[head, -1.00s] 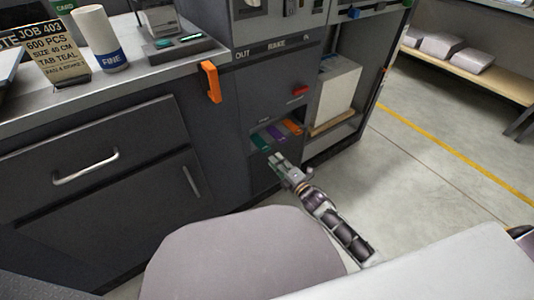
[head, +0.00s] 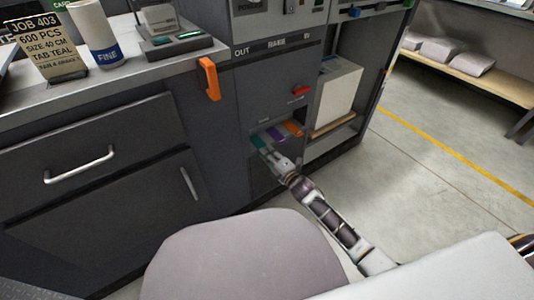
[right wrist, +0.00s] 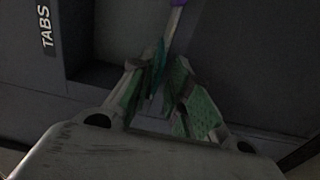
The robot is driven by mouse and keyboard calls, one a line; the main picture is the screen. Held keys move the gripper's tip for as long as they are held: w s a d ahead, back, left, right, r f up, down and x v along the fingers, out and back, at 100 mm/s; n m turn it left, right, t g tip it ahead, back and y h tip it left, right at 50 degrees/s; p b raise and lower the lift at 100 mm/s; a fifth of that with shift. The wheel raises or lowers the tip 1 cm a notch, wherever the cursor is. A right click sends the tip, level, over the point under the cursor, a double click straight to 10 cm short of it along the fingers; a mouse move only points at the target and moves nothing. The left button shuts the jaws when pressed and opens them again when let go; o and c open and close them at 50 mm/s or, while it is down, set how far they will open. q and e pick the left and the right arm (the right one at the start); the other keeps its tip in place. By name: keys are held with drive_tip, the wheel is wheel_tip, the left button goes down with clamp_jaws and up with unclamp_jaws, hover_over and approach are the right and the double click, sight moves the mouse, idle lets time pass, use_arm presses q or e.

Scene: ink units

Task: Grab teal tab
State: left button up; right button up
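The teal tab (head: 257,141) is the leftmost of the coloured tabs in a recess low on the dark machine front. My right gripper (head: 264,149) reaches into that recess, with its tips at the teal tab and partly covering it. In the right wrist view, the teal tab (right wrist: 158,64) stands edge-on between the green-padded fingers of my right gripper (right wrist: 160,88). The fingers are apart, with a gap on the right side; the left finger is close to the tab, and contact cannot be told. My left gripper is not in view.
A purple tab (head: 274,134) and an orange tab (head: 292,127) sit just right of the teal one. A red lever (head: 300,90) is above the recess. The job card (head: 47,52) on the counter reads TAB TEAL. An orange hook (head: 209,78) hangs from the counter edge.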

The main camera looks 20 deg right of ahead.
drive_tip(key=shift+c, duration=0.2)
drive_tip(key=shift+c, duration=0.6)
clamp_jaws()
wheel_tip(320, 180, up, 2)
drive_tip(key=shift+r+p, duration=0.25)
drive_tip(key=shift+p, duration=1)
